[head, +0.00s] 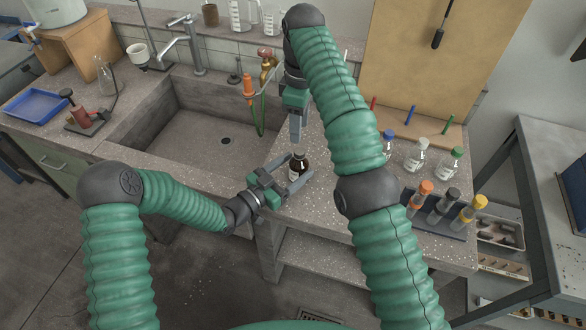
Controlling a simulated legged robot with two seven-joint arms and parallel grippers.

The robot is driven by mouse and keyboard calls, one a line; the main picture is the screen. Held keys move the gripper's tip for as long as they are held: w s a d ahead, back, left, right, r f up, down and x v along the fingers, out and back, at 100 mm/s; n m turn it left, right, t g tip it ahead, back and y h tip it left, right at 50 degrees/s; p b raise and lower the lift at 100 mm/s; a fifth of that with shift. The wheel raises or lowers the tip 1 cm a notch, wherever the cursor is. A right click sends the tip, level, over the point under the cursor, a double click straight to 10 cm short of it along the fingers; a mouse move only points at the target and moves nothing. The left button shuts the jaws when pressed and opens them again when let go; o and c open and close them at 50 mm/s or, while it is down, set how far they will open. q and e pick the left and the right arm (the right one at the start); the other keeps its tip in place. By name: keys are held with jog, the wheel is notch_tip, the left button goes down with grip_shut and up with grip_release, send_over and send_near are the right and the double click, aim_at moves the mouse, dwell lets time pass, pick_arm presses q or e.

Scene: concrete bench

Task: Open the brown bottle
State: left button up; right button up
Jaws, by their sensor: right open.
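The brown bottle (295,174) stands upright on the speckled bench, near the front edge to the right of the sink. It has a dark cap on top and a pale label. My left gripper (299,168) comes in low from the left, with one finger on each side of the bottle's body, and appears shut on it. My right gripper (296,141) points down from above, its fingertips just over the cap. It is open; its fingers overlap in this view, and I cannot tell whether they touch the cap.
The sink (200,125) with its tap (192,45) lies to the left. A red and orange fitting (249,87) with a green hose stands behind my grippers. Small capped bottles (415,157) and a tube rack (440,217) stand on the right. A blue tray (38,105) is far left.

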pick_arm(q)
jog(key=shift+d, duration=0.5)
jog(key=c, duration=0.5)
jog(key=shift+c, duration=1)
jog(key=shift+a, duration=0.6)
grip_shut()
jog(key=o, duration=0.6)
grip_release()
jog(key=shift+d, duration=0.2)
jog(key=o, duration=0.3)
jog(key=shift+d, duration=0.2)
jog(key=shift+o, duration=0.2)
jog(key=shift+a, duration=0.1)
jog(key=shift+a, duration=0.1)
